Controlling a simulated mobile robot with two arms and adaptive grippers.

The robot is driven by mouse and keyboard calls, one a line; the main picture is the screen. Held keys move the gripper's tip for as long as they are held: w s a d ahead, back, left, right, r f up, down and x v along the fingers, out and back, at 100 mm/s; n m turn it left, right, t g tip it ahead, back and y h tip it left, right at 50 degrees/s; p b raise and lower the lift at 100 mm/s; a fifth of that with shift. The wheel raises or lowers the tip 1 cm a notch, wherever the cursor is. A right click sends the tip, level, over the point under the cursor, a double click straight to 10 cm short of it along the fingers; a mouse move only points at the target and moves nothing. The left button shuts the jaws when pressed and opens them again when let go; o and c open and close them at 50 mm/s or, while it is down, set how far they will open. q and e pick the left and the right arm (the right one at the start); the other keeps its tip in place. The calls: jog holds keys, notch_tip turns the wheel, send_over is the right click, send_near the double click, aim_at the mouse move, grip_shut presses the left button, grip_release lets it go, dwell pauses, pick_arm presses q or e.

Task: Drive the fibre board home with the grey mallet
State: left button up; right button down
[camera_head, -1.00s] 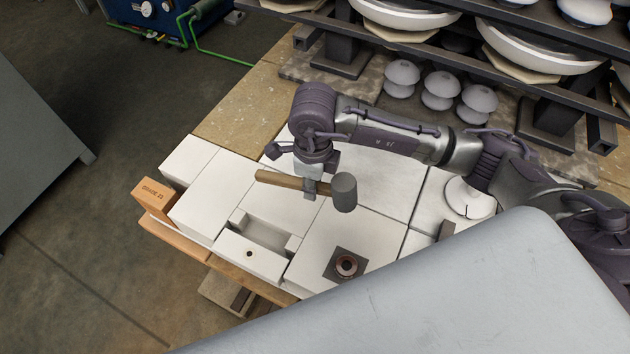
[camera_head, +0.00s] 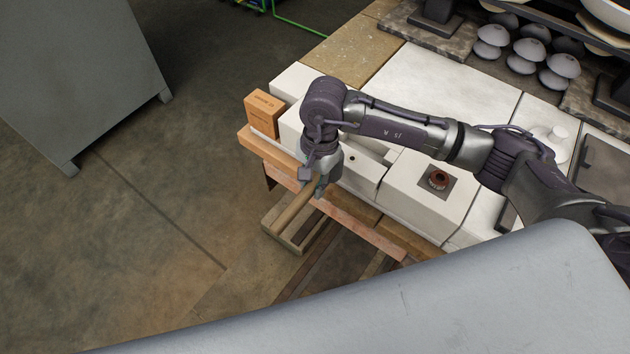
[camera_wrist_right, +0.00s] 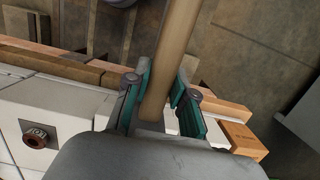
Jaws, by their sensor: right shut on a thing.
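The mallet shows by its wooden handle (camera_head: 294,210), which slants down and left from my right gripper (camera_head: 316,184) at the front edge of the white blocks. The mallet's grey head is hidden in the head view. In the right wrist view, the handle (camera_wrist_right: 172,50) runs up between the teal-padded fingers of the gripper (camera_wrist_right: 160,105), which is shut on it. An orange-brown board (camera_head: 262,148), which may be the fibre board, sticks out at the left end of the white blocks, left of the gripper and apart from it. My left gripper is not in view.
An orange marked block (camera_head: 264,112) stands above the board. A dark square plate with a copper-coloured ring (camera_head: 438,180) sits on a white block. Grey insulators (camera_head: 523,57) stand at the back right. A grey cabinet (camera_head: 80,75) is at the left; the floor between is open.

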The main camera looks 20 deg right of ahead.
jog(key=shift+w+d+f+b, duration=0.15)
jog(key=shift+f+b, duration=0.35)
jog(key=shift+f, duration=0.75)
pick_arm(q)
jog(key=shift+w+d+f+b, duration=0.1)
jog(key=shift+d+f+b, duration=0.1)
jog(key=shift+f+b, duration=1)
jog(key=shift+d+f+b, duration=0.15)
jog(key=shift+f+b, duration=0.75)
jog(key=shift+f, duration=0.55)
pick_arm(e)
notch_tip(320, 180, down, 6)
jog(key=w+d, duration=0.1)
jog(key=d, duration=0.1)
jog(key=shift+w, duration=0.3)
jog(key=shift+d+f, duration=0.1)
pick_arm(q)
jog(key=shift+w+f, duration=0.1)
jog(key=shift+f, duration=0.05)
pick_arm(e)
jog(key=shift+w+d, duration=0.1)
jog(key=shift+d, duration=0.05)
